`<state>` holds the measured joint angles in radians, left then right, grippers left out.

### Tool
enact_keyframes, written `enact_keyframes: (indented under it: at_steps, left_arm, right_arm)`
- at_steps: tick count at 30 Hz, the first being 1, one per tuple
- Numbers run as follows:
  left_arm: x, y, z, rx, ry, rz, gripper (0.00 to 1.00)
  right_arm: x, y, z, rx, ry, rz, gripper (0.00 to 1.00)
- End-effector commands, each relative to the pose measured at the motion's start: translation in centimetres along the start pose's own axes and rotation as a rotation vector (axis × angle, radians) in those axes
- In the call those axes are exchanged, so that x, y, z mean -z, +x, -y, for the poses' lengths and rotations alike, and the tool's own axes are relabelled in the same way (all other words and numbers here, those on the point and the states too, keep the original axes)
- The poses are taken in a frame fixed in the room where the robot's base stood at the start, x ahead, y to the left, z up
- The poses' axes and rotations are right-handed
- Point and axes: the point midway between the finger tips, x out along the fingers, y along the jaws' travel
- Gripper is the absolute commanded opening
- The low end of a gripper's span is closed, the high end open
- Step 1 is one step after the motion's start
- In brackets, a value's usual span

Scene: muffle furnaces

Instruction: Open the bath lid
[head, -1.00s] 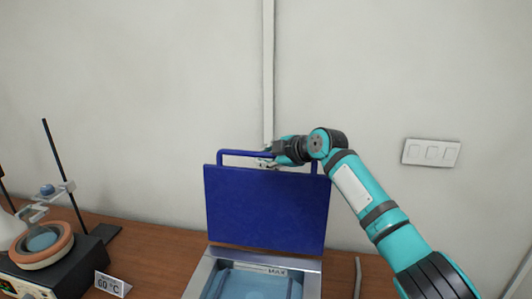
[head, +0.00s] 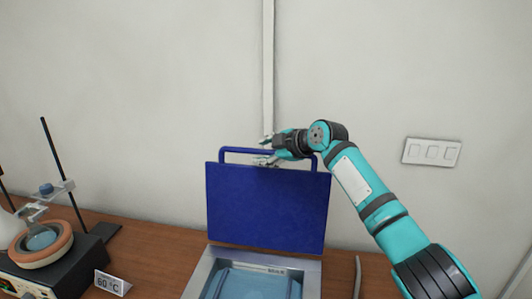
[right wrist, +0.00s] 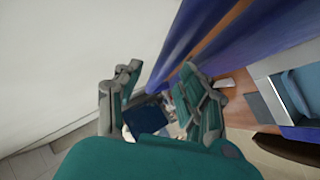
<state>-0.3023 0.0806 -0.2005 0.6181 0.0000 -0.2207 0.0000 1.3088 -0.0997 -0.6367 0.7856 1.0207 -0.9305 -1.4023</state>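The blue bath lid (head: 267,208) stands upright at the back of the metal bath (head: 309,268), with its handle (head: 232,150) along the top edge. The open bath shows pale blue water (head: 250,285); its front is cut off by the frame. My right gripper (head: 266,149) is at the handle, coming from the right, with its fingers spread apart. The right wrist view also shows the two fingers (right wrist: 158,103) apart, with the blue lid (right wrist: 222,45) close to the right-hand finger. Whether a finger touches the handle is unclear. My left gripper is not in view.
A black device with a round orange-rimmed bowl (head: 63,248) and a stand rod (head: 62,175) is at the left. A 60 °C sign (head: 112,284) stands between it and the bath. The wall (head: 400,60) is close behind the lid.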

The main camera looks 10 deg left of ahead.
Motion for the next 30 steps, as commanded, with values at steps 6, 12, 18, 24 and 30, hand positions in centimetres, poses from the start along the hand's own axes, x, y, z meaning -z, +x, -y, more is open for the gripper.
enact_keyframes:
  at_steps: [6, 12, 18, 24, 30]
  left_arm:
    - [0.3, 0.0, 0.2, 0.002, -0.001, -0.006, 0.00]
    - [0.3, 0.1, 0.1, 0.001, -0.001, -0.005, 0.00]
    - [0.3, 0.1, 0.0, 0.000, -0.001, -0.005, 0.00]
    - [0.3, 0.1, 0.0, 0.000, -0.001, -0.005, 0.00]
    - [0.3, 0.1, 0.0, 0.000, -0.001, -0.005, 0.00]
  right_arm:
    - [-0.3, -0.1, 0.2, 0.004, 0.000, 0.004, 0.40]
    - [-0.3, -2.1, 0.2, 0.003, -0.002, 0.004, 0.40]
    - [-0.2, -6.1, 0.2, 0.001, -0.004, 0.004, 0.40]
    - [0.0, -9.9, 0.1, 0.000, -0.003, 0.003, 0.40]
    - [0.0, -11.8, 0.1, 0.001, -0.001, 0.002, 0.40]
